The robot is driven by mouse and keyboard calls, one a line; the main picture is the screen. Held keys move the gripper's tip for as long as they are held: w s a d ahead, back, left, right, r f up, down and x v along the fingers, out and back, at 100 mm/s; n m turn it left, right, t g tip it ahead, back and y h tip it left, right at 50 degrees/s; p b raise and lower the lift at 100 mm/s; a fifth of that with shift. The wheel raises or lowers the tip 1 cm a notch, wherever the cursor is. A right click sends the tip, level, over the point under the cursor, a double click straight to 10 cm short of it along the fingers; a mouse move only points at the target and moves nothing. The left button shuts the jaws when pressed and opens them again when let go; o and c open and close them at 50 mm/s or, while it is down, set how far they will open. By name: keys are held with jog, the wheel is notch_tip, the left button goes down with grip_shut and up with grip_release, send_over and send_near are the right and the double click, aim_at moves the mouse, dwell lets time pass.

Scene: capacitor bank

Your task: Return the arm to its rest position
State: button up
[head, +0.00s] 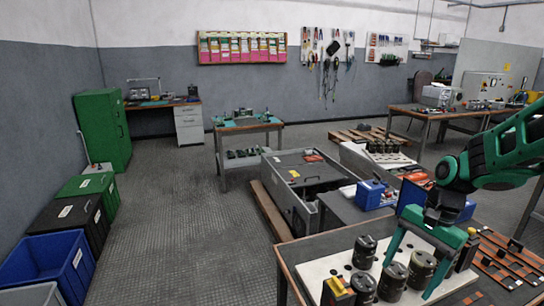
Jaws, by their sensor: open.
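My arm (505,150) comes in from the right edge in green and black. My gripper (415,275) points down over the near table, with its two green fingers spread apart. Several dark cylindrical capacitors (393,281) stand upright on a pale board (312,272) with round holes. Some stand close to and partly between the fingers in the picture. I cannot tell whether a finger touches one. I see nothing clearly held. The lower ends of the fingers are partly hidden or cut off by the frame's bottom edge.
A small yellow-topped block (338,289) stands at the board's front. An orange-and-black rack (495,262) lies right of it. A blue box (372,194) and an open grey case (300,172) are behind. Bins (48,262) line the left; the floor (180,220) between is clear.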

jog(key=s+d+r+n+h, duration=0.1)
jog(key=s+d, duration=0.3)
jog(key=s, duration=0.5)
jog(key=s+d+r+n+h, duration=0.1)
jog(key=s+d+r+n, duration=0.2)
jog(key=s, duration=0.6)
jog(key=shift+s+d+r+n+t, duration=0.3)
jog(key=shift+s+d+n, duration=0.1)
jog(key=shift+n, duration=0.3)
jog(key=shift+w+f+h, duration=0.3)
jog(key=shift+w, duration=0.35)
